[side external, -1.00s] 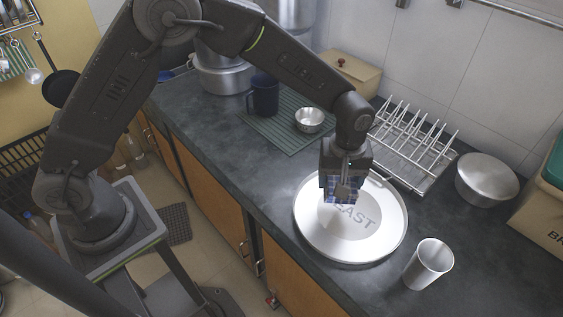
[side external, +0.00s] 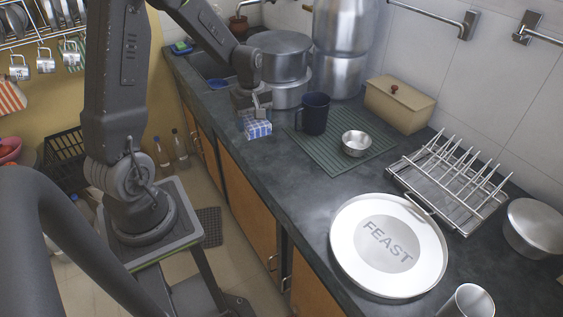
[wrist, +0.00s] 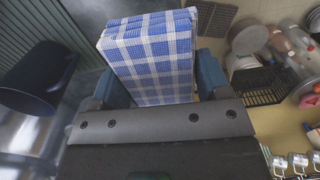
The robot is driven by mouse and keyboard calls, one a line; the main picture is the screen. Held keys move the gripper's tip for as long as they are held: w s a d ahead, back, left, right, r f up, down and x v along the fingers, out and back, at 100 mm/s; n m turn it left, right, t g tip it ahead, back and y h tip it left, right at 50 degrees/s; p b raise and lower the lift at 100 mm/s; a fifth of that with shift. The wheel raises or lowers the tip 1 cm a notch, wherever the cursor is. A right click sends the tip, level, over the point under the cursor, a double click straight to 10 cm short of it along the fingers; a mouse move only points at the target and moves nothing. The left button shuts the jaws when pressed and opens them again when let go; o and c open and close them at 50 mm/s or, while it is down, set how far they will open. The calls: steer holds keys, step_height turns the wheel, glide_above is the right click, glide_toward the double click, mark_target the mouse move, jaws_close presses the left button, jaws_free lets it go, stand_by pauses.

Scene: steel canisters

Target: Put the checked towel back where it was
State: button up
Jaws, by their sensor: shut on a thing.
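The blue-and-white checked towel (side external: 257,129) is folded into a thick block. My gripper (side external: 257,106) is shut on it, with the towel hanging below the jaws in the side view. It is near the counter's front edge, left of the green ribbed mat (side external: 325,160). I cannot tell whether the towel touches the counter. In the wrist view the towel (wrist: 150,58) sticks out between my two fingers (wrist: 155,90).
A dark blue mug (side external: 314,115) and small steel bowl (side external: 356,143) stand on the mat. Steel pots (side external: 285,58) stand behind the gripper. A round FEAST tray (side external: 350,240), wire rack (side external: 455,180) and wooden box (side external: 398,108) are to the right. Counter between mat and tray is clear.

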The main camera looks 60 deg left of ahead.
steer(key=shift+s+a+n, duration=0.3)
steer(key=shift+s+a, duration=0.7)
steer(key=shift+s, duration=0.2)
steer(key=shift+d+f, duration=0.1)
steer(key=shift+f, duration=0.05)
glide_above(282, 163)
step_height(282, 163, down, 7)
steer(key=shift+r, duration=0.2)
steer(key=shift+f, duration=2)
steer(key=shift+f, duration=0.15)
steer(key=o, duration=0.8)
